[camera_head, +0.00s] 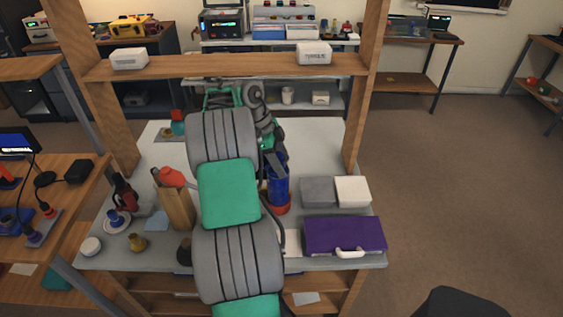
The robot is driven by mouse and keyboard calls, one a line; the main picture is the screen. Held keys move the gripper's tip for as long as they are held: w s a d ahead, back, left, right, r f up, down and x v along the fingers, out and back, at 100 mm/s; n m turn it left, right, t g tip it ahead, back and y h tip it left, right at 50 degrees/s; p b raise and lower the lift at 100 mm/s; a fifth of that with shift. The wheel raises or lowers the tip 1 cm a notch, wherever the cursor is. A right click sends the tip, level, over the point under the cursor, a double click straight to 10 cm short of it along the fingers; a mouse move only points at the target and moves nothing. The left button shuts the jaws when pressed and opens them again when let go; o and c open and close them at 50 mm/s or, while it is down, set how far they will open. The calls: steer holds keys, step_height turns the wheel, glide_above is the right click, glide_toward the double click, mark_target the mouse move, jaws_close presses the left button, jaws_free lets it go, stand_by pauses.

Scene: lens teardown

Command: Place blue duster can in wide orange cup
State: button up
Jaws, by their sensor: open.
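The blue duster can (279,187) stands upright near the middle of the workbench, just right of my arm. Its lower end is in or directly behind the wide orange cup (283,210), which shows as a low orange-red band at the can's foot. My gripper (275,162) is at the top of the can, with dark fingers close against it. It is open; whether the fingers still touch the can cannot be told. My grey and green arm hides the left side of this area.
A purple case (345,236) with a pale handle lies at the front right. A grey box (318,191) and a white box (352,191) sit behind it. A wooden holder (176,207) and a dark red bottle (125,192) stand left. Wooden posts and a shelf (220,68) frame the bench.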

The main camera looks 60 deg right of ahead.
steer(key=w+a+r+n+t+h+p, duration=0.1)
steer(key=w+a+r+n+p, duration=0.4)
steer(key=r, duration=0.4)
steer(key=w+a+r+n+t+h+p, duration=0.1)
steer(key=w+a+r+n+p, duration=0.2)
steer(key=w+r, duration=0.5)
steer(key=w+a+r+n+t+h, duration=0.1)
steer(key=w+a+r+n, duration=0.1)
steer(key=a+n, duration=0.35)
steer(key=w+a+r+n+t, duration=0.1)
steer(key=a+r+n+t, duration=0.15)
steer(key=a, duration=0.55)
steer(key=s+a+f+n+t+y, duration=0.2)
steer(key=a+n, duration=0.6)
steer(key=a, duration=0.5)
steer(key=s+a+f+n+t+y, duration=0.1)
steer(key=s+a+f+n+y, duration=0.1)
steer(key=a+n, duration=0.6)
steer(key=s+a, duration=0.1)
steer(key=a, duration=0.5)
steer(key=shift+a+f+t+b, duration=0.25)
steer(key=shift+f+t+b, duration=0.05)
steer(key=shift+t+b, duration=0.1)
